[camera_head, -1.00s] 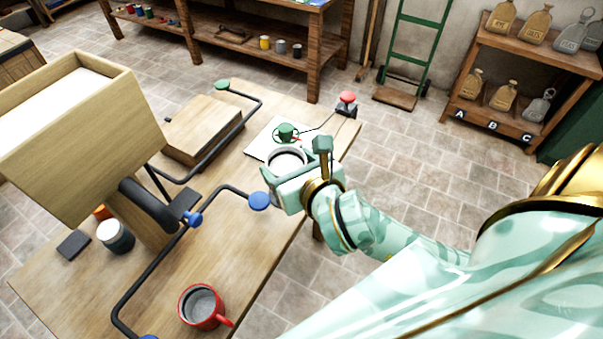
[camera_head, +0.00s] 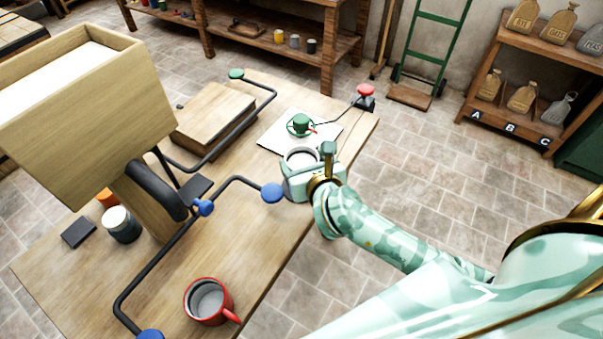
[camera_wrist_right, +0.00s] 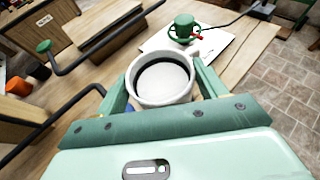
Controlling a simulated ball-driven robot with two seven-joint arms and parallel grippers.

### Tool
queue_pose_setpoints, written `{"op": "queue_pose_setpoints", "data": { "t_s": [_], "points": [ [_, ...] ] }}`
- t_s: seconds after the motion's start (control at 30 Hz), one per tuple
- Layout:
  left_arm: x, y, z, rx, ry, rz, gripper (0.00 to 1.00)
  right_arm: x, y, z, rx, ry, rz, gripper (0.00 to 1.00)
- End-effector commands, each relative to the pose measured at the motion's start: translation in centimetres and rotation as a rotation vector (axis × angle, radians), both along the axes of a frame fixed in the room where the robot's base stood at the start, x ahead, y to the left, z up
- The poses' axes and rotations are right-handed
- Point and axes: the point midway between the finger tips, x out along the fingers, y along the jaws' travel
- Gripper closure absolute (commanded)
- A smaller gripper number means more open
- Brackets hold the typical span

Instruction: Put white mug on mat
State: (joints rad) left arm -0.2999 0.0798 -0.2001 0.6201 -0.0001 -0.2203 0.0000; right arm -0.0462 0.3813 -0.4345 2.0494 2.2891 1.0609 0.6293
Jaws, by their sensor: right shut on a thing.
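The white mug (camera_head: 299,157) is held in my right gripper (camera_head: 309,172) near the table's right edge, just in front of the white mat (camera_head: 273,139). Whether the mug's base touches the table is hidden. My left gripper is not in view.
A red mug (camera_head: 208,300) stands at the near table edge. Black rails with blue knobs (camera_head: 272,193) run left of my gripper. A red button box (camera_head: 366,97) with a cable sits behind the mat. A wooden hopper (camera_head: 90,105) and a flat wooden block (camera_head: 212,113) stand left.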

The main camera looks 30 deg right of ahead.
Motion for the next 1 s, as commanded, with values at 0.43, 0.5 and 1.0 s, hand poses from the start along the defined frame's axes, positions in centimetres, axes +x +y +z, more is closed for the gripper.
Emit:
{"op": "queue_pose_setpoints", "data": {
  "t_s": [0.43, 0.5, 1.0],
  "points": [
    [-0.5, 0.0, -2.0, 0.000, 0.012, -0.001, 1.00, 1.4, -0.3, -4.9, 0.001, 0.002, 0.000, 0.59],
    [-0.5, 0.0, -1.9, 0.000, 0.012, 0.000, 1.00, 1.4, -0.3, -4.8, 0.001, -0.001, 0.000, 0.59],
    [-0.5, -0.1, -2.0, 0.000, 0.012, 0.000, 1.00, 1.4, -0.3, -5.0, 0.001, 0.000, 0.000, 0.08]
  ]
}}
